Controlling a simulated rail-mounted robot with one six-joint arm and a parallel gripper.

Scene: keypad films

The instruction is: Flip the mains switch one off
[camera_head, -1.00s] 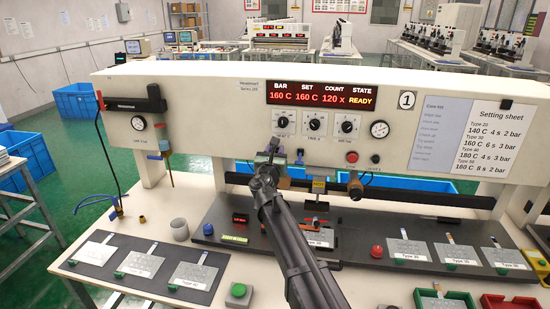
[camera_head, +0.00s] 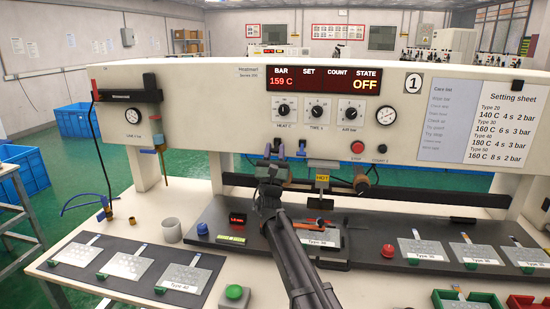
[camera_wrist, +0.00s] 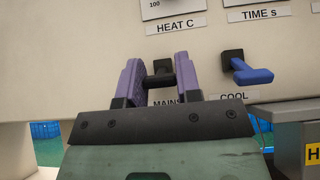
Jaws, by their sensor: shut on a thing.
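The mains switch (camera_wrist: 161,75) shows in the wrist view as a black lever on the cream panel above the partly covered MAINS label. My gripper (camera_wrist: 158,68) has its two purple fingers on either side of it, shut on it. In the head view my gripper (camera_head: 273,152) is at the lower edge of the panel and hides most of the switch. The display (camera_head: 318,80) reads 159 C under BAR and OFF under STATE; its SET and COUNT fields are blank.
The blue-handled COOL switch (camera_wrist: 248,72) is close to the right of my fingers. Three dials (camera_head: 320,110) sit above. The press head with a HOT tag (camera_head: 322,178), a red STOP button (camera_head: 357,147) and a brown handle (camera_head: 363,187) are to the right.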

